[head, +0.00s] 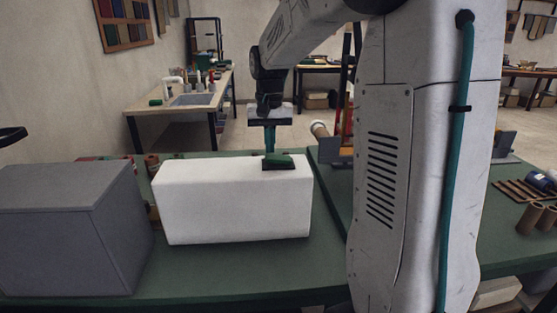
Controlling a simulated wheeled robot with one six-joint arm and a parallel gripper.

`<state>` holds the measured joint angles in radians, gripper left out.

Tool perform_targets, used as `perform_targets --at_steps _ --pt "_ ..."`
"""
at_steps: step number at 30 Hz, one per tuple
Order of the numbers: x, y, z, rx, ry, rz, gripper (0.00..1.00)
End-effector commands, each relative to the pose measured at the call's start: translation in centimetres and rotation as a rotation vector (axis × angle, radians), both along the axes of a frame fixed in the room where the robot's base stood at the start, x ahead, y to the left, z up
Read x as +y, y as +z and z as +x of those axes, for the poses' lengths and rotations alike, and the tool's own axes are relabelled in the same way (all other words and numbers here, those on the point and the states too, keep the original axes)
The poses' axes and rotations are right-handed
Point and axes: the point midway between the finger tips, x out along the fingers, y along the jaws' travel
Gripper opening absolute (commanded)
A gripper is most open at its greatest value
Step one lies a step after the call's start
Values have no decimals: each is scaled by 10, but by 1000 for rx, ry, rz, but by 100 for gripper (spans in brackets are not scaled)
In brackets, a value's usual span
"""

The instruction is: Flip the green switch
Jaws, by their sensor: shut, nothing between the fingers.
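The green switch (279,161) is a small green rocker on a dark base. It sits on top of a white block (232,203), toward its right end. My gripper (270,151) points straight down from the arm, shut and empty. Its teal fingers are at the left part of the switch, at or just behind it. I cannot tell whether the fingertips touch it. The switch looks tilted, higher on its right side, but it is small in the picture.
A grey box (72,228) stands left of the white block on the green-topped table (240,278). Several small items lie behind the block. Brown rolls (530,216) stand at the far right. A bench with a sink (192,99) is in the background.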

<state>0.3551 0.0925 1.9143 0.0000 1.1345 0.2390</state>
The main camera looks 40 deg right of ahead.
Motion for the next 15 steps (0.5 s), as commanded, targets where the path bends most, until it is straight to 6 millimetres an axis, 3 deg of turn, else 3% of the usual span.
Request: perform_targets --at_steps 15 --pt "0 -8 0 1 0 1 0"
